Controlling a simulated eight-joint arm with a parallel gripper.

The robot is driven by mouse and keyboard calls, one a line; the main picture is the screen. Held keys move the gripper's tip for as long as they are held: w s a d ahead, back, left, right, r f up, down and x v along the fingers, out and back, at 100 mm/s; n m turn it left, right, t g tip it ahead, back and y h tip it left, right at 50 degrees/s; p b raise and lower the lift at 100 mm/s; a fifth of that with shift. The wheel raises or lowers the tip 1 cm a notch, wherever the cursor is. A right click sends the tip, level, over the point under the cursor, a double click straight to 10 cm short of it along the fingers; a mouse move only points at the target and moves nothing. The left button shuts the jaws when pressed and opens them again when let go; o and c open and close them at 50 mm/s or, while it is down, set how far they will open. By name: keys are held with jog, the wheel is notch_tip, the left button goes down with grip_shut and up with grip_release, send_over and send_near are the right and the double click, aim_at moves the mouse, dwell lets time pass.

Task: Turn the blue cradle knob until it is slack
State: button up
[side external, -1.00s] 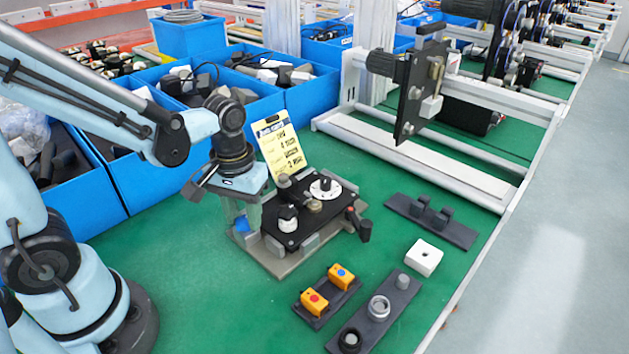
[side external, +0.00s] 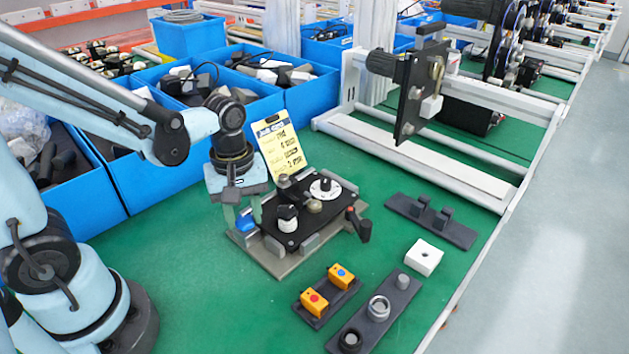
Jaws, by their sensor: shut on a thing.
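The blue cradle knob (side external: 245,221) is at the left end of the grey cradle base (side external: 284,268). My gripper (side external: 243,217) points down over it and is shut on the knob, with a finger on either side; the fingers hide part of it. The black plate (side external: 318,226) sits in the cradle, with a white dial (side external: 325,189), a black-and-white knob (side external: 287,218) and a crank handle with a red mark (side external: 362,228) at its right.
A yellow card (side external: 281,147) stands behind the cradle. Blue bins (side external: 133,178) line the back left. In front lie orange button boxes (side external: 328,290), a dark ring holder (side external: 375,315), a white block (side external: 424,257) and a dark rack (side external: 432,221).

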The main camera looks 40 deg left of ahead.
jog(key=n, duration=0.3)
jog(key=shift+n, duration=0.4)
jog(key=n, duration=0.4)
jog(key=o, duration=1)
jog(key=shift+o, duration=0.2)
